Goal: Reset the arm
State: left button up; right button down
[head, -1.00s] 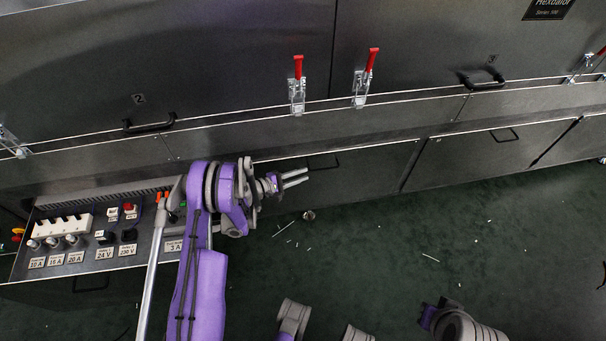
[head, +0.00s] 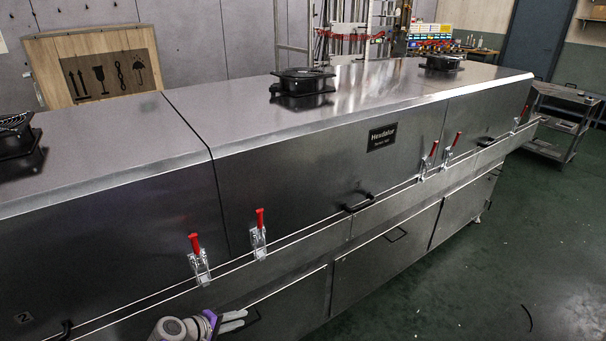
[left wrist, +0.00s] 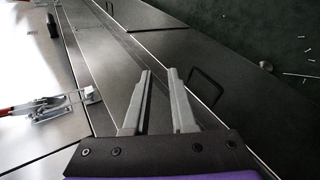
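My left gripper (head: 232,321) shows at the bottom of the head view, in front of the dryer's lower panels. In the left wrist view its two grey fingers (left wrist: 160,100) stand apart with nothing between them. It touches no latch or handle that I can see. The tunnel dryer (head: 290,190) is a long dark metal housing with red-handled toggle latches (head: 258,235) and black handles along its seam. One latch (left wrist: 50,103) shows at the left of the left wrist view. My right gripper is in neither view.
The dryer's long front lies close to my left arm. Green floor (head: 480,280) to the right is mostly open, with small scraps on it. A metal cart (head: 560,120) stands at the far right. A wooden crate (head: 95,70) stands behind the dryer.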

pick_arm(q)
jog(key=s+r+m+g+y+p, duration=0.1)
jog(key=s+r+m+y+p, duration=0.2)
jog(key=s+r, duration=0.7)
jog(key=s+r+m+g+y+p, duration=0.1)
jog(key=s+r+m+y+p, duration=0.3)
jog(key=s+r+m+p, duration=0.3)
jog(key=s+r+m, duration=0.1)
jog(key=s+r, duration=0.3)
jog(key=s, duration=0.6)
jog(key=shift+s+d+g, duration=0.3)
jog(key=shift+d, duration=0.1)
jog(key=shift+a, duration=0.1)
